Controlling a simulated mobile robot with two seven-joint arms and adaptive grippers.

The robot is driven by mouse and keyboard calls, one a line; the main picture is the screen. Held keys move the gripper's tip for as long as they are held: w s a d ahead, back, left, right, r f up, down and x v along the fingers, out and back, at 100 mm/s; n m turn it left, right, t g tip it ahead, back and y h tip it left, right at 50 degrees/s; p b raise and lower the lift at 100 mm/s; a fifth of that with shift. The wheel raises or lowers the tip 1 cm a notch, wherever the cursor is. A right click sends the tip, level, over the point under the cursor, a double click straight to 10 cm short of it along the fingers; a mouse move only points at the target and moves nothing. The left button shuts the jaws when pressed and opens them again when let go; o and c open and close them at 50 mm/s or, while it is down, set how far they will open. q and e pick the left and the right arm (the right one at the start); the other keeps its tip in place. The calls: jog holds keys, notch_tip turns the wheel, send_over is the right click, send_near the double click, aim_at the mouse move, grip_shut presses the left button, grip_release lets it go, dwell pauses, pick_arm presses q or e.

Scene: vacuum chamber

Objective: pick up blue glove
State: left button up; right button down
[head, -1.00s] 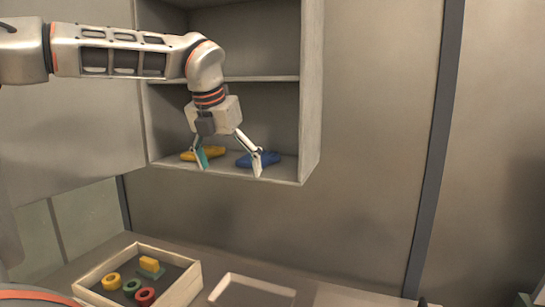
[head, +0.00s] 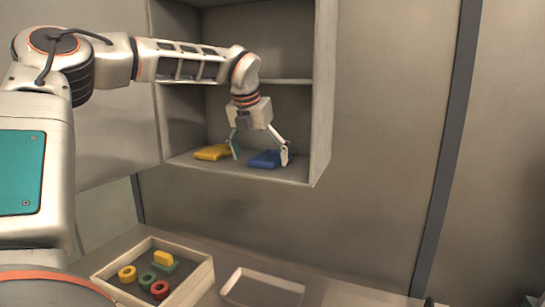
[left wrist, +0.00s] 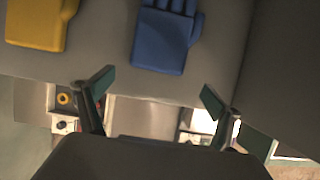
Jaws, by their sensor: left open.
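The blue glove (head: 264,159) lies on the bottom shelf of the wall cabinet, near its right side. It also shows in the left wrist view (left wrist: 164,40), flat on the shelf beyond my fingertips. A yellow glove (head: 212,153) lies to its left on the same shelf, also in the left wrist view (left wrist: 36,24). My left gripper (head: 260,155) is open and empty at the shelf's front, its fingers apart on either side of the blue glove in the head view. In the left wrist view my left gripper (left wrist: 157,90) is short of the glove. My right gripper is not in view.
The cabinet (head: 322,95) has a right side wall close to my left gripper and a middle shelf (head: 290,81) above. Below, a wooden tray (head: 203,283) holds colored rings and a yellow block. An empty pale tray (head: 262,289) stands beside it.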

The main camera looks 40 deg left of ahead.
aim_at(273, 158)
pick_arm(q)
jog(key=shift+w+a, duration=0.2)
jog(key=shift+w, duration=0.45)
jog(key=shift+w+f, duration=0.2)
jog(key=shift+w+a+f+p, duration=0.1)
jog(key=shift+f+p, duration=0.2)
jog(key=shift+f, duration=0.1)
jog(key=c, duration=1.2)
jog(key=shift+r, duration=0.1)
